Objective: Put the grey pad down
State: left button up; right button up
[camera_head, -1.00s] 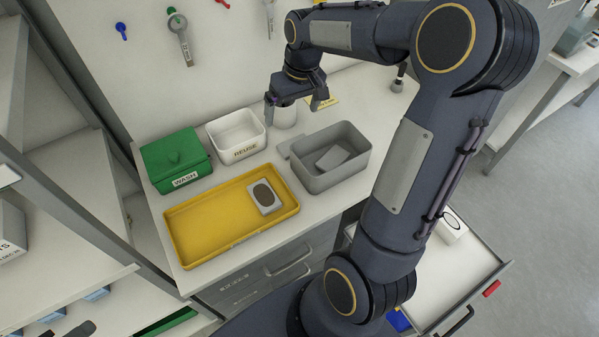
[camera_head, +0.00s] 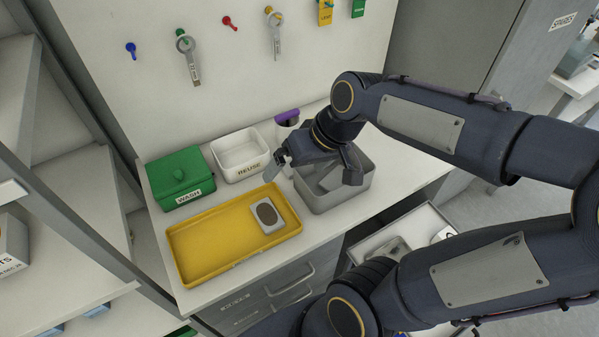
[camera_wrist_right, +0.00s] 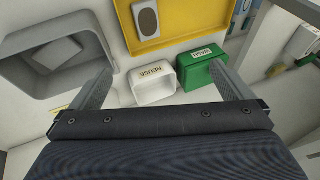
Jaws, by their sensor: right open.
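A light grey slab (camera_head: 331,176) lies tilted inside the grey bin (camera_head: 340,205); it also shows in the wrist view (camera_wrist_right: 60,52). A pale grey block with a dark oval (camera_head: 267,215) lies in the right part of the yellow tray (camera_head: 208,274). I cannot tell which of the two is the grey pad. My right gripper (camera_head: 314,176) is above the grey bin's left side and hides part of it. In the wrist view its fingers (camera_wrist_right: 160,70) are wide apart with nothing between them. My left gripper is not in view.
A white REUSE box (camera_head: 240,163) and a green WASH box (camera_head: 181,180) stand behind the tray. A white canister with a purple top (camera_head: 288,118) stands behind the bin. An open drawer (camera_head: 415,222) sticks out at the lower right. Tools hang on the back wall.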

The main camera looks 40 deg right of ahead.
jog(key=w+d+f+g+h, duration=0.1)
jog(key=w+d+f, duration=0.3)
jog(key=w+f, duration=0.1)
jog(key=w+d+f+g+h, duration=0.1)
jog(key=w+d+f, duration=0.3)
jog(key=w+f, duration=0.1)
jog(key=w+d+f+g+h, duration=0.1)
jog(key=w+d+f+g, duration=0.1)
jog(key=w+d+f, duration=0.2)
jog(key=shift+w+d+f, duration=0.1)
jog(key=shift+w+f, duration=0.15)
jog(key=shift+w, duration=0.65)
jog(key=shift+w+f, duration=0.25)
jog(key=shift+w, duration=0.65)
jog(key=shift+d+f+n, duration=0.1)
jog(key=shift+f+n, duration=0.2)
jog(key=shift+f, duration=0.1)
notch_tip(320, 180, down, 6)
jog(key=shift+s+d+f+p, duration=0.1)
jog(key=shift+s+f+p, duration=0.05)
jog(key=shift+p, duration=0.95)
jog(key=shift+f, duration=0.5)
jog(key=c, duration=0.8)
jog(key=shift+o, duration=0.2)
jog(key=shift+r, duration=0.1)
notch_tip(320, 180, up, 10)
jog(key=b, duration=0.1)
jog(key=shift+b, duration=0.35)
